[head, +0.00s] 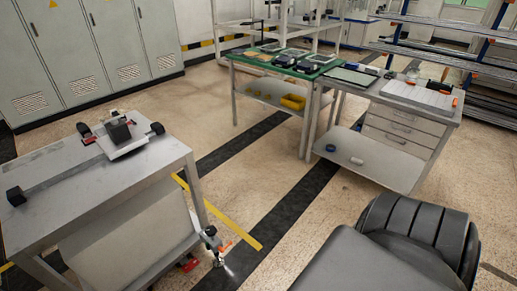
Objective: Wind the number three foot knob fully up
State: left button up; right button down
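A grey metal table (60,200) stands at the left with a slanted pale panel under its top. At its near right corner, low by the floor, is a small foot assembly (211,241) with a dark knob-like part (211,231), an orange lever-like part (225,248) and a bright spot at its base. A red part (190,265) shows beside it. I cannot read any number, so which foot is number three is unclear. The knob's height setting is too small to tell. Neither gripper shows in the head view.
A rail device (60,183) with a dark block lies on the left table. A green-topped bench (285,65) and a drawer bench (400,125) stand farther back. Grey cabinets (100,45) line the back left. A large dark rounded body (400,240) fills the lower right. Floor between is open.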

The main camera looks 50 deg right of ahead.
aim_at(211, 230)
jog(key=z, duration=0.85)
jog(key=k, duration=0.25)
